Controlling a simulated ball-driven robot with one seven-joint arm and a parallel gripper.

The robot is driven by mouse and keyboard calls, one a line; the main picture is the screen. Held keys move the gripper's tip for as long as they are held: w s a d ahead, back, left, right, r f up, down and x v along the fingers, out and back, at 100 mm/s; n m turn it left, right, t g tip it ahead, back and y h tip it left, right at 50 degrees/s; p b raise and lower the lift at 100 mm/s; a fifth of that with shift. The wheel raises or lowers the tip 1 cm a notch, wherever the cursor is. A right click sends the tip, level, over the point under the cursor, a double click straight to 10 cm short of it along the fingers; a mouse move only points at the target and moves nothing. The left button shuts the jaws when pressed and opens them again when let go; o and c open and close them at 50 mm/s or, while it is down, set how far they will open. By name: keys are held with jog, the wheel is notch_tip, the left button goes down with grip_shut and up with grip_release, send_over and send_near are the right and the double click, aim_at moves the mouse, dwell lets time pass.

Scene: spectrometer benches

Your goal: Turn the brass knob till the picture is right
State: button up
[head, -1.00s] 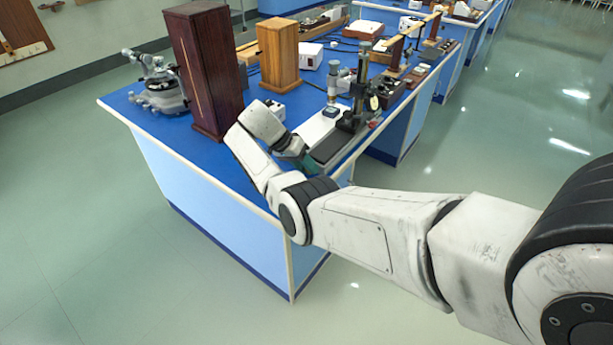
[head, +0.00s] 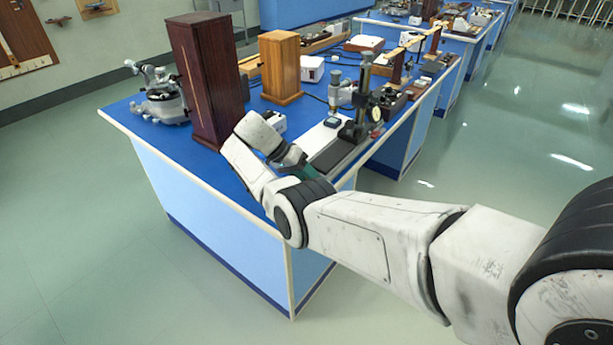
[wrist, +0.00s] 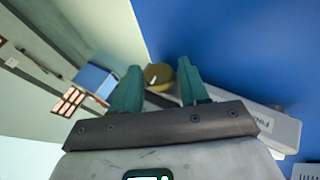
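In the wrist view, the brass knob (wrist: 158,75) is a round, yellowish disc with a pale mark, near the tips of my two green fingers. My gripper (wrist: 159,70) is open, with one finger to either side of the knob in the picture. A gap shows between the knob and the right finger; contact on the left is unclear. A pale housing with lettering (wrist: 265,118) lies behind and right of the fingers. In the head view my gripper (head: 308,173) is low at the bench's near end, partly hidden by my wrist; the knob is hidden there. No picture display is readable.
The blue bench top (head: 190,150) carries a dark wooden case (head: 208,80), a lighter wooden case (head: 280,70), a metal instrument (head: 162,95) and a black-columned stand (head: 364,95). More equipment stands farther back. Open floor (head: 480,200) lies to the right.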

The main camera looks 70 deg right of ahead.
jog(key=shift+r, duration=0.1)
jog(key=b+v, duration=0.2)
jog(key=v, duration=0.8)
jog(key=shift+w+r, duration=0.25)
jog(key=shift+r, duration=0.1)
